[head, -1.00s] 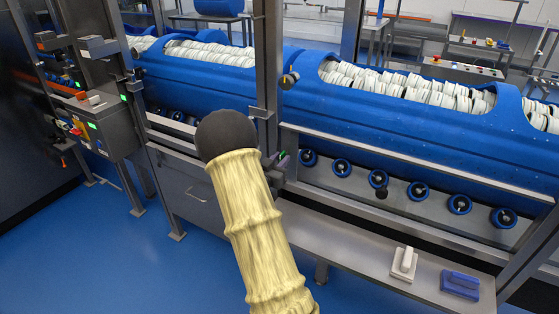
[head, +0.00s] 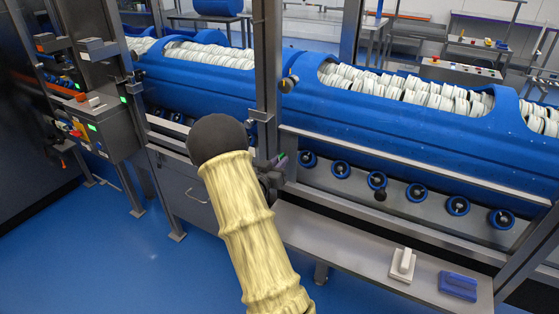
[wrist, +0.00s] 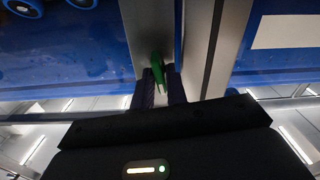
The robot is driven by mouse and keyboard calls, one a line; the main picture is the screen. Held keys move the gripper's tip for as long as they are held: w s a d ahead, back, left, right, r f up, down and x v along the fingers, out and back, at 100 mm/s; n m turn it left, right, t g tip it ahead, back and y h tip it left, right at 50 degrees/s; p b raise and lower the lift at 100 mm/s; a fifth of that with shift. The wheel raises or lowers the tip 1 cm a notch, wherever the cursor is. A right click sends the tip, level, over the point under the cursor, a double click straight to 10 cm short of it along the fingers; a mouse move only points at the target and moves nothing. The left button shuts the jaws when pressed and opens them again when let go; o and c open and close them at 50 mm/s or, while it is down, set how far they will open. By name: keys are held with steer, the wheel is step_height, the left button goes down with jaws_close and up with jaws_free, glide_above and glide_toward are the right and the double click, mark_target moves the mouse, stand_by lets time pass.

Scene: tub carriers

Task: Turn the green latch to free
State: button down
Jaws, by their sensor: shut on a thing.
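The green latch (wrist: 157,70) shows in the wrist view as a small green lever on a grey steel post. My gripper (wrist: 161,88) has its two dark fingers on either side of the latch's end, shut on it. In the head view, my gripper (head: 276,164) is at the post beside the blue carriers, mostly hidden behind my sleeved arm. Only a trace of green shows there, so the latch's exact angle cannot be told from that view.
A steel post (head: 267,60) stands right at my gripper. Long blue tubs (head: 400,120) filled with white pieces lie behind a rail. A steel shelf (head: 340,246) below holds a white-handled block (head: 402,264) and a blue block (head: 458,286). Blue floor is open at left.

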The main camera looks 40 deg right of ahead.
steer(key=shift+w+a+f+n+p, duration=0.15)
steer(key=shift+n+p, duration=2.05)
steer(key=shift+n, duration=1.9)
steer(key=shift+w+f+n+p, duration=0.1)
steer(key=shift+n+p, duration=2.05)
steer(key=shift+n, duration=1.95)
steer(key=c, duration=1.7)
jaws_free()
steer(key=shift+c, duration=0.2)
steer(key=b+v, duration=0.1)
steer(key=v, duration=1.6)
steer(key=shift+s+a, duration=0.2)
